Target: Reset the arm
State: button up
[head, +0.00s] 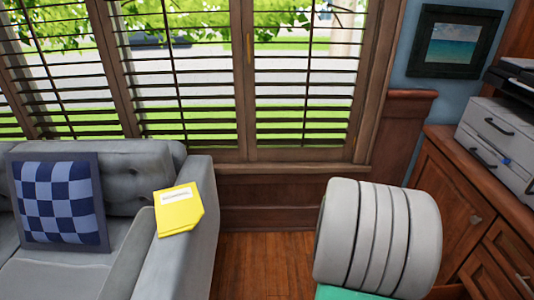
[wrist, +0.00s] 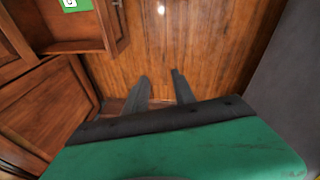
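My gripper (wrist: 160,75) shows in the wrist view as two dark grey fingers with a clear gap between them. It is open, and only wooden floor shows between and beyond the fingertips. Nothing is held. A green surface with a black edge fills the bottom of the wrist view, just behind the fingers. The gripper's fingers cannot be made out in the head view.
A grey sofa (head: 150,160) stands at left with a checked cushion (head: 58,202) and a yellow folder (head: 178,212) on its arm.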

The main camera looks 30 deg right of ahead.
jog(key=w+a+r+n+t+p, duration=0.1)
jog(key=w+a+r+p, duration=0.2)
jog(key=a+r, duration=0.3)
jog(key=w+a+r+p, duration=0.2)
jog(key=w+a+r, duration=0.1)
jog(key=r, duration=0.5)
jog(key=s+a+r+n+t+y+p, duration=0.1)
jog(key=a+r+p, duration=0.8)
jog(key=a+r, duration=0.9)
jog(key=shift+s+a+r+n+y, duration=0.4)
jog(key=shift+s+r+n+y, duration=0.1)
jog(key=shift+s+n+y, duration=0.15)
